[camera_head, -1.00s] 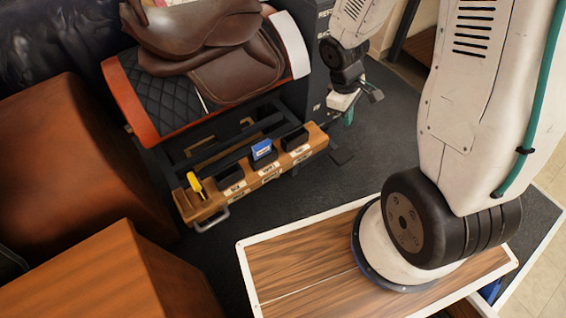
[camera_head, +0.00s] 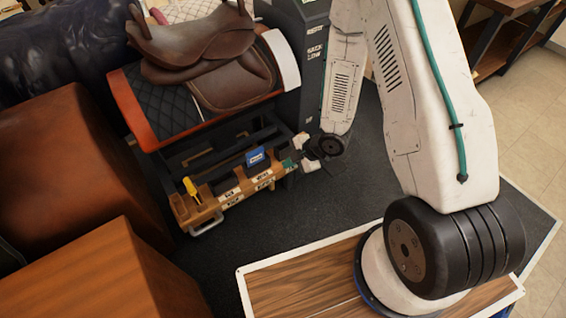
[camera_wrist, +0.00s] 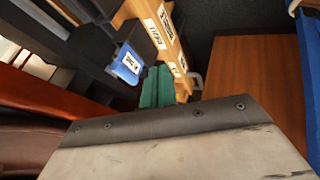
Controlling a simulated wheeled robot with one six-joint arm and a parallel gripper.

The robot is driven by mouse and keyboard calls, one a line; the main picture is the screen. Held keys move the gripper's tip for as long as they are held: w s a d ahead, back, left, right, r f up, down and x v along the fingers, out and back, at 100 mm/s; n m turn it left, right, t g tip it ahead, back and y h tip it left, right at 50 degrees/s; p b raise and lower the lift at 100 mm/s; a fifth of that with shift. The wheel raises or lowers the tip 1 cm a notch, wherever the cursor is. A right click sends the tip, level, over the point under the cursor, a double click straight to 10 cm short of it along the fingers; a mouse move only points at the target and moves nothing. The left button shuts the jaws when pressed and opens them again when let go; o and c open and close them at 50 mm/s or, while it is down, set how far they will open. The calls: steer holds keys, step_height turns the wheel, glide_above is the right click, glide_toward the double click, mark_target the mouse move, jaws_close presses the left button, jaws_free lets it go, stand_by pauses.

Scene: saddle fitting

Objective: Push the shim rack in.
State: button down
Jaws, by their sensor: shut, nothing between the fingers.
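The shim rack (camera_head: 232,191) is a long wooden tray under the saddle stand. It has labelled slots, a blue block (camera_head: 255,157), a yellow-handled tool (camera_head: 192,189) and a metal handle (camera_head: 207,226) at its left end. My gripper (camera_head: 289,165) is at the rack's right end, its green fingertips shut and empty. In the wrist view the green fingertips (camera_wrist: 157,86) are close to the blue block (camera_wrist: 126,64) and the rack's wooden front (camera_wrist: 166,38). I cannot tell whether they touch. My gripper hides part of the rack's right end.
A brown saddle (camera_head: 205,50) sits on the stand above the rack. A dark cabinet (camera_head: 303,45) stands behind my arm. Brown boxes (camera_head: 70,165) stand at the left, and a wood-topped table (camera_head: 300,275) is in front. The dark floor mat (camera_head: 320,195) between them is clear.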

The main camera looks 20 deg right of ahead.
glide_toward(261, 168)
step_height(261, 168, down, 3)
steer(key=s, duration=0.3)
steer(key=shift+w+a+f, duration=0.1)
steer(key=shift+w+a, duration=0.25)
steer(key=shift+w, duration=0.45)
steer(key=shift+w+a+f, duration=0.1)
steer(key=shift+w+a, duration=0.3)
steer(key=shift+w, duration=0.4)
steer(key=shift+w+a+f, duration=0.1)
steer(key=shift+w+a, duration=0.25)
steer(key=shift+w, duration=0.45)
